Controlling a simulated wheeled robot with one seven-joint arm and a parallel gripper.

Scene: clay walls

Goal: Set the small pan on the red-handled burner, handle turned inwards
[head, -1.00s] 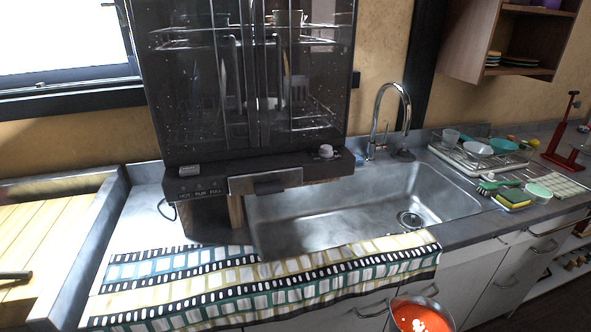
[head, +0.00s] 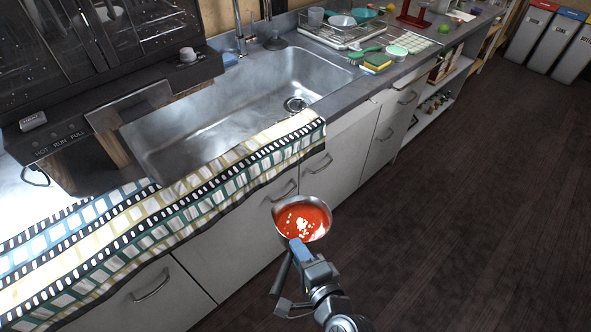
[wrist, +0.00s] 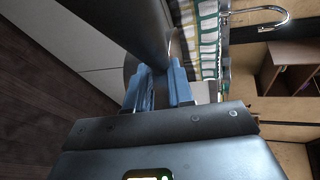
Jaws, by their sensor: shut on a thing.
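The small pan (head: 302,219) holds red sauce with pale bits. It is held in the air in front of the white cabinet doors, below the counter's front edge. My gripper (head: 298,250) is at the near side of the pan. The pan looks about level. No burner and no red handle of a burner is in view.
A striped cloth (head: 150,215) hangs over the counter edge beside the sink (head: 215,120). A dark glass-fronted unit (head: 80,60) stands at left. A drying rack (head: 335,35), sponge (head: 377,63) and brush are at the back. Dark floor (head: 450,200) at right is open; bins (head: 530,30) stand far off.

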